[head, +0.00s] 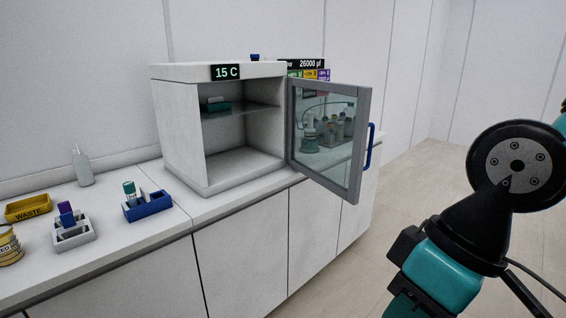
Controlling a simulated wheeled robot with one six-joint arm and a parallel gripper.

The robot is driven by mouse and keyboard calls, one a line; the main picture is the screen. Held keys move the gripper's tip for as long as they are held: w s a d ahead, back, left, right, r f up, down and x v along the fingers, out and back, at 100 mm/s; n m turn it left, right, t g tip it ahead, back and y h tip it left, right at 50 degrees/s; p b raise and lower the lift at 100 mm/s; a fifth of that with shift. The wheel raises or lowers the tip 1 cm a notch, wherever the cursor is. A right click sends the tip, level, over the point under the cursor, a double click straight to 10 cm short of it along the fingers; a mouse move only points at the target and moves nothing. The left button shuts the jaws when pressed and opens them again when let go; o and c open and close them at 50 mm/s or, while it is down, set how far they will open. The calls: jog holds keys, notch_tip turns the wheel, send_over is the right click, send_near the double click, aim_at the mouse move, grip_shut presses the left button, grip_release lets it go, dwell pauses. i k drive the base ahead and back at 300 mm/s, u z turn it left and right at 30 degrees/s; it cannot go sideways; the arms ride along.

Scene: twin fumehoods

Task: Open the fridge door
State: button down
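The fridge (176,108) is a white box on the counter with a display reading 15 C. Its door (359,150), a grey frame around a glass pane, stands wide open, swung out to the right. A blue handle (371,146) is on the door's outer right edge. Inside the fridge are a shelf and a small green item (217,106) on it. My arm shows at the right, apart from the door; the gripper's fingertips are not in view.
A blue rack (149,208), a white rack (76,238), a yellow waste tray (29,208), a bottle (83,168) and a yellow container (8,243) stand on the counter at left. The floor at right is clear.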

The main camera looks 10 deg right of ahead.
aim_at(363, 94)
jog(key=u, duration=0.65)
jog(key=i, duration=0.95)
jog(key=z, duration=0.1)
